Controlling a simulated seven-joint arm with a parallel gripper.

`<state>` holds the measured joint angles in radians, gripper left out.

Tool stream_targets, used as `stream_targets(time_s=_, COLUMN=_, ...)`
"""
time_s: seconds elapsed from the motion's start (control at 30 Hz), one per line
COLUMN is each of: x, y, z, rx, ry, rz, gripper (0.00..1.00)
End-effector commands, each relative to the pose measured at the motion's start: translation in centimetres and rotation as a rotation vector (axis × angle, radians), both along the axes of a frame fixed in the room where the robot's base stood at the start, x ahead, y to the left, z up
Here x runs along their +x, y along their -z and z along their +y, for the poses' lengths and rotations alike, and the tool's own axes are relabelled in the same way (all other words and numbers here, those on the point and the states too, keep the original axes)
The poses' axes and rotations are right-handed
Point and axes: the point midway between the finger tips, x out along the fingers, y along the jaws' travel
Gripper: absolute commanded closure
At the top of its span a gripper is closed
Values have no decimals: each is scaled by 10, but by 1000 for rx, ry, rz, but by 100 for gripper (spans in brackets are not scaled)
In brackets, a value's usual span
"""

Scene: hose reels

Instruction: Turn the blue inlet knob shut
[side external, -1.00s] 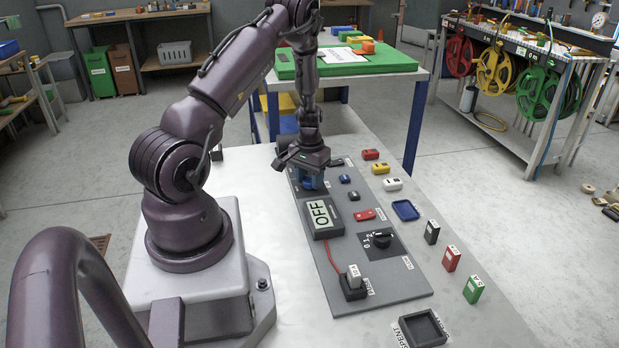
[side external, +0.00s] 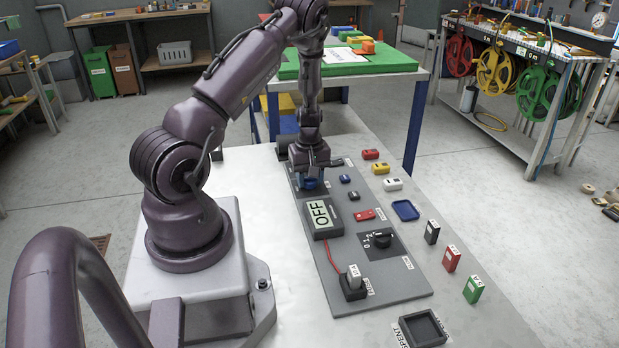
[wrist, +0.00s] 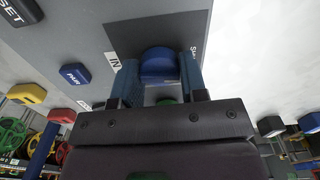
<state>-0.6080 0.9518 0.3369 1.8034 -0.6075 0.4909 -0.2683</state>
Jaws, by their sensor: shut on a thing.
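The blue inlet knob (wrist: 160,66) is at the top middle of the wrist view, on a dark plate with an "IN" label (wrist: 113,62) beside it. My gripper (wrist: 160,82) has its two blue-padded fingers on either side of the knob and is shut on it. In the side external view the knob (side external: 310,183) shows as a bit of blue under my gripper (side external: 310,178), at the far end of the grey panel (side external: 400,285). The knob's pointer and marks are hidden, so its angle cannot be told.
Small blue, black and red pieces sit right of the knob. Bare tabletop lies left of the panel.

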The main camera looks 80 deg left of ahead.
Motion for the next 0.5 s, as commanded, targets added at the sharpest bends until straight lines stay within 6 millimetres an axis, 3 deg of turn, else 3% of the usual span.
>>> stream_targets(time_s=0.5, x=0, y=-1, z=-1, rx=-3, ry=-154, rz=0, gripper=84)
